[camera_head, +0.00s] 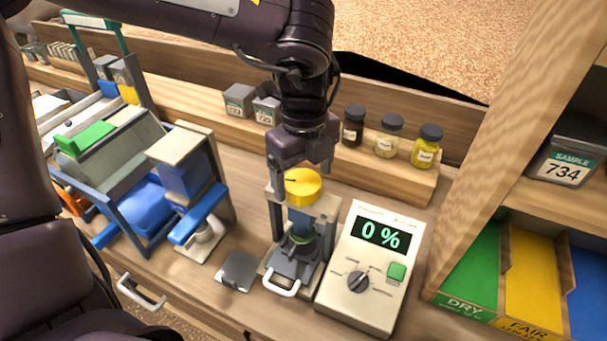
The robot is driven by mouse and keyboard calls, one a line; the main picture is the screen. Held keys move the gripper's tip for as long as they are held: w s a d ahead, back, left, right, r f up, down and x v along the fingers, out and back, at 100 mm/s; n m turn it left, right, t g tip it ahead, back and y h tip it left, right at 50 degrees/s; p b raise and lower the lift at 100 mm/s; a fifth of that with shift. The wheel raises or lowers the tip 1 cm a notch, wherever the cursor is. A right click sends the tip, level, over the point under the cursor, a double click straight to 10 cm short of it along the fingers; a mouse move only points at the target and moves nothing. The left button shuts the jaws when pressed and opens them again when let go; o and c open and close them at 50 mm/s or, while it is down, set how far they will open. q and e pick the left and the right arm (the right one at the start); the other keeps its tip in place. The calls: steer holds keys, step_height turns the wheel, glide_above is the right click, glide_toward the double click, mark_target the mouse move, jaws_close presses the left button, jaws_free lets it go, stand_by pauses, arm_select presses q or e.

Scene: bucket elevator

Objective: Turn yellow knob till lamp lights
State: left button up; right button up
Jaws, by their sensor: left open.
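The yellow knob (304,187) is a round yellow disc with a dark mark on its top, at the head of a small grey press-like stand (292,263). My left gripper (302,190) points down over the knob, its fingers apart on either side of it. I cannot tell whether the fingers touch the knob. A meter (369,268) stands to the right of the stand. Its display (381,234) reads 0 %. It has a dial and a green button (396,272). I see no part that I can surely call a lit lamp. My right gripper is not in view.
A blue and grey bucket machine (150,190) stands on the left. Jars (389,136) and grey tins (239,101) line the shelf behind. A small grey plate (237,271) lies left of the stand. Coloured bins (533,273) and a sample tin (566,157) stand at the right.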

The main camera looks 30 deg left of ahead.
arm_select(q)
steer(key=shift+f, duration=0.6)
steer(key=c, duration=1)
